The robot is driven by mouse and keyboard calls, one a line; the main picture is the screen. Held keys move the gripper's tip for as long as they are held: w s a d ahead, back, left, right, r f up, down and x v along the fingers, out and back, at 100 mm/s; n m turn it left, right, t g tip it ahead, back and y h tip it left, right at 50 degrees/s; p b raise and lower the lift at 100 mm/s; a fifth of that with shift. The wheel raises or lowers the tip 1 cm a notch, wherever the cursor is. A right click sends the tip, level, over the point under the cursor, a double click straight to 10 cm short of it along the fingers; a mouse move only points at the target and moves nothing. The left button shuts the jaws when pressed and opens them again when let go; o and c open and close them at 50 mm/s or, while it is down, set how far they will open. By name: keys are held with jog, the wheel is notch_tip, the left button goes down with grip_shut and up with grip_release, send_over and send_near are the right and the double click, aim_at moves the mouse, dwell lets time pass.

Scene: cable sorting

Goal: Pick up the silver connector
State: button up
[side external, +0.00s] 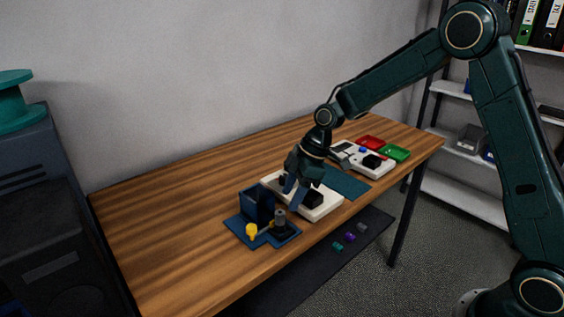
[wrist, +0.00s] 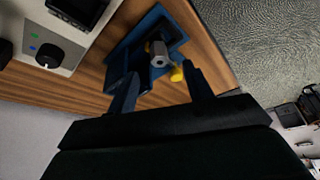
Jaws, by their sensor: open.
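The silver connector (wrist: 158,53) stands upright in a blue holder (wrist: 172,30) in the wrist view, its round end facing the camera. In the side view it shows as a grey post (side external: 280,215) at the right part of the holder (side external: 240,222). A yellow connector (side external: 251,230) is beside it, also seen in the wrist view (wrist: 177,74). My gripper (side external: 291,199) is open and empty, above and just behind the silver connector. In the wrist view its fingertips (wrist: 161,73) appear on either side of the connector, apart from it.
A white device (side external: 325,208) with black blocks stands close behind the holder. Beyond are a teal mat (side external: 346,184), a second white device (side external: 376,170), a red tray (side external: 370,142) and a green tray (side external: 397,154). The table's left part (side external: 160,215) is clear.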

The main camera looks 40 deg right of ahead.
aim_at(283, 212)
jog(key=shift+w+a+f, duration=0.1)
jog(key=shift+a+f, duration=0.15)
jog(key=shift+f, duration=0.35)
jog(key=shift+x, duration=2.6)
jog(key=shift+d, duration=0.1)
jog(key=c, duration=1.1)
